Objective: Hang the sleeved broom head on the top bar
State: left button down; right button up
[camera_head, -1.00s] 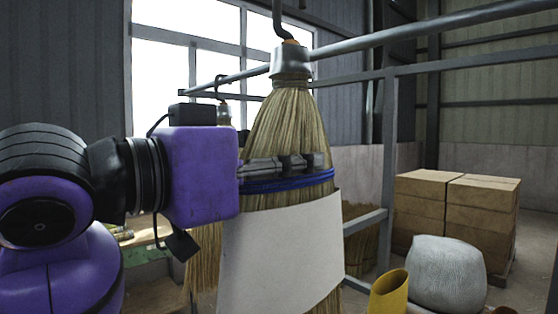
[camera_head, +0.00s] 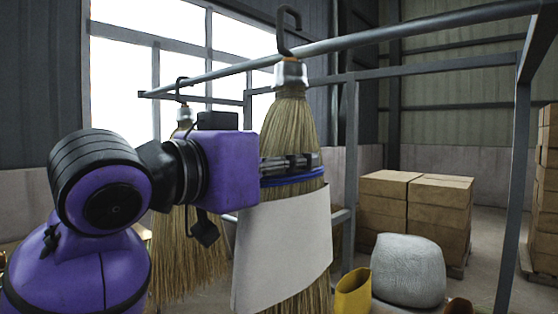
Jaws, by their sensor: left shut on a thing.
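The sleeved broom head (camera_head: 287,130) hangs upright near the middle of the head view, straw down. A white sleeve (camera_head: 283,245) wraps its lower part and blue binding (camera_head: 294,179) circles it above. My left gripper (camera_head: 290,163) is shut on the straw just above the binding. A dark hook (camera_head: 287,30) rises from the metal cap (camera_head: 290,73) and shows at the top bar (camera_head: 400,37). The cap is just below the bar in the picture. I cannot tell whether the hook bears on the bar. My right gripper is not in view.
Another broom head (camera_head: 184,245) hangs from the rack further left, partly behind my arm. A grey rack post (camera_head: 515,190) stands at right. Stacked boxes (camera_head: 410,210), a pale sack (camera_head: 408,270) and a yellow boot-like thing (camera_head: 352,292) are beyond.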

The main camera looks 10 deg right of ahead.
aim_at(313, 171)
pick_arm(q)
jog(key=shift+x, duration=2.95)
jog(key=shift+f, duration=1.15)
jog(key=c, duration=1.2)
grip_release()
